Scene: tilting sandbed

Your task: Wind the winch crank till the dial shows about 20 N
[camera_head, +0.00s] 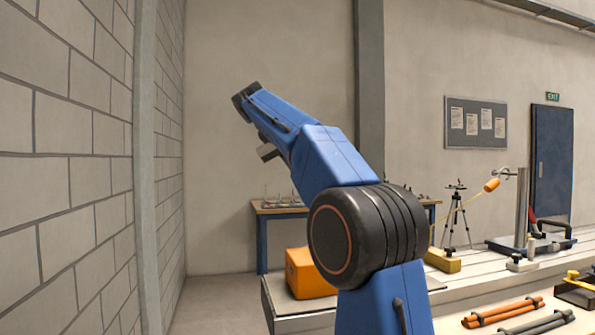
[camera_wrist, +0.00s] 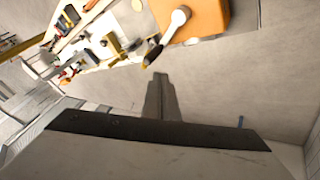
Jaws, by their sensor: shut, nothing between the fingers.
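My gripper (camera_wrist: 160,88) shows in the wrist view as a narrow grey pair of fingers, shut and empty, with bare floor behind it. My arm is raised high in the head view, apart from the bench. The orange box (camera_head: 310,273) sits at the near left end of the bench. In the wrist view the orange box (camera_wrist: 212,20) has a pale round-ended part (camera_wrist: 180,15) and a dark-tipped piece (camera_wrist: 150,60) beside it; I cannot tell whether these are the winch crank. No dial reading can be made out in either view.
The long bench (camera_head: 478,288) holds a grey post (camera_head: 522,200) on a blue base, a yellow block (camera_head: 442,260) with an orange-ended rod, and orange rods (camera_head: 503,311). A side table (camera_head: 262,211) stands behind. A block wall (camera_head: 70,160) bounds the left side.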

